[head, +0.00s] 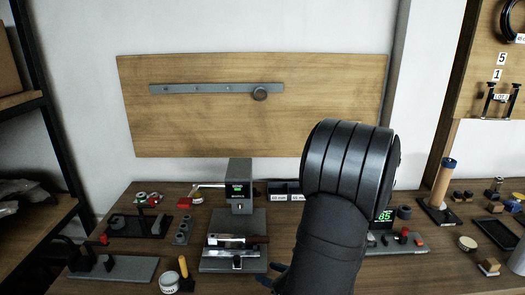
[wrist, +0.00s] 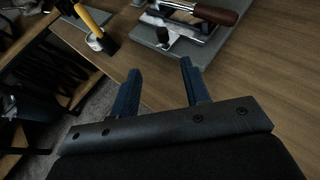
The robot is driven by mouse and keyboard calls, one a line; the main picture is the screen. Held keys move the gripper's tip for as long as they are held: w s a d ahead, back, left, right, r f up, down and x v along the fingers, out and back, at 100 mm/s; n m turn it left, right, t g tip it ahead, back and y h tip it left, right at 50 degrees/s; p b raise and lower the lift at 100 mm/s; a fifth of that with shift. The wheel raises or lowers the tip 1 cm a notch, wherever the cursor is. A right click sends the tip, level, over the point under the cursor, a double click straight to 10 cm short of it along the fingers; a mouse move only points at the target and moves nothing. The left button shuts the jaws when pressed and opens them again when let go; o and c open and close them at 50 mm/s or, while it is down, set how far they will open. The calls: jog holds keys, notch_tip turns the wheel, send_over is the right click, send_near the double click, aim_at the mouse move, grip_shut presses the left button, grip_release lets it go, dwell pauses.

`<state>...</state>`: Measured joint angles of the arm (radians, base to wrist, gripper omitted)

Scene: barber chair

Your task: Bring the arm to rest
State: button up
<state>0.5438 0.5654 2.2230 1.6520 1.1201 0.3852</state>
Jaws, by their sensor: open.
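My arm rises dark and large in front of the bench in the head view, right of the middle. My gripper (head: 272,279) shows low in that view, partly hidden by the arm. In the wrist view my gripper (wrist: 159,90) has its two blue fingers spread apart with nothing between them. The fingertips point toward the front edge of the wooden bench (wrist: 255,80). The gripper appears apart from the objects on the bench. What lies behind the arm in the head view is hidden.
A cup with a yellow-handled brush (head: 169,281) stands near the front edge. Dark shelving (head: 40,130) is at the left. Bare bench shows at right (wrist: 290,50).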

aim_at(238, 257)
jog(key=x, duration=1.6)
jog(key=shift+w+a+r, duration=0.1)
jog(key=shift+r, duration=0.05)
jog(key=v, duration=1.7)
jog(key=x, duration=1.8)
jog(key=shift+w+d+r, duration=0.15)
jog(key=shift+w+d, duration=0.15)
jog(key=shift+w, duration=0.45)
